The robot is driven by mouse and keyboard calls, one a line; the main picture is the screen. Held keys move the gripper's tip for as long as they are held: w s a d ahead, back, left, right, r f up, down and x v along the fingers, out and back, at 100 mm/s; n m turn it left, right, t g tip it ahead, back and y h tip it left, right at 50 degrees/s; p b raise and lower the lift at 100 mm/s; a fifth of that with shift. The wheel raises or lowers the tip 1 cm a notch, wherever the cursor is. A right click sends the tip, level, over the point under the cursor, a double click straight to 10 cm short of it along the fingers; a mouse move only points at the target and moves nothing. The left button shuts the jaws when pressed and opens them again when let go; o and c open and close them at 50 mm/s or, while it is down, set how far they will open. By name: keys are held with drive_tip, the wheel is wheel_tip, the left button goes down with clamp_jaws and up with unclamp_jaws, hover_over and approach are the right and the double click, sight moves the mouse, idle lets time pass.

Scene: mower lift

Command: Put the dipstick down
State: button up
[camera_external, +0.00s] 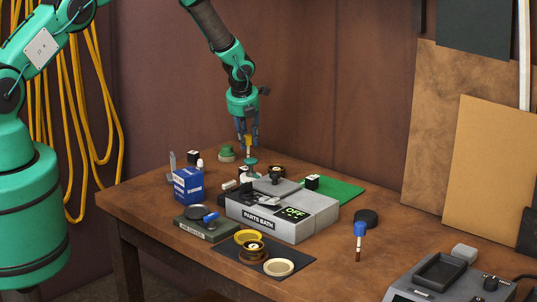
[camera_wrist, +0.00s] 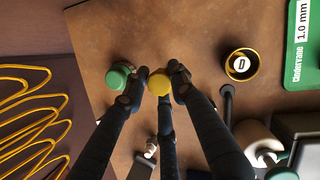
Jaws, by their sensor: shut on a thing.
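My gripper (camera_external: 248,138) points down over the back left part of the wooden table, with its fingers shut on a yellow-topped piece (camera_external: 249,145), which I take to be the dipstick. The wrist view shows its round yellow top (camera_wrist: 158,82) between my fingertips. Its lower part is hard to make out, and I cannot tell whether it touches what is below. A small green piece (camera_external: 250,160) is just under it in the external view.
A green round piece (camera_external: 227,153) stands close by, left of my gripper. A grey parts bath (camera_external: 265,222) and a blue box (camera_external: 188,185) stand nearer the front. A yellow-rimmed black cup (camera_wrist: 240,65) and a green card (camera_wrist: 303,45) show in the wrist view.

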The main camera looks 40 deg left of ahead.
drive_tip(key=shift+f, duration=0.15)
drive_tip(key=shift+c, duration=0.2)
drive_tip(key=o, duration=1.1)
drive_tip(key=shift+o, duration=0.2)
drive_tip(key=b+v, duration=0.1)
drive_tip(key=v, duration=1.1)
drive_tip(key=shift+r, duration=0.3)
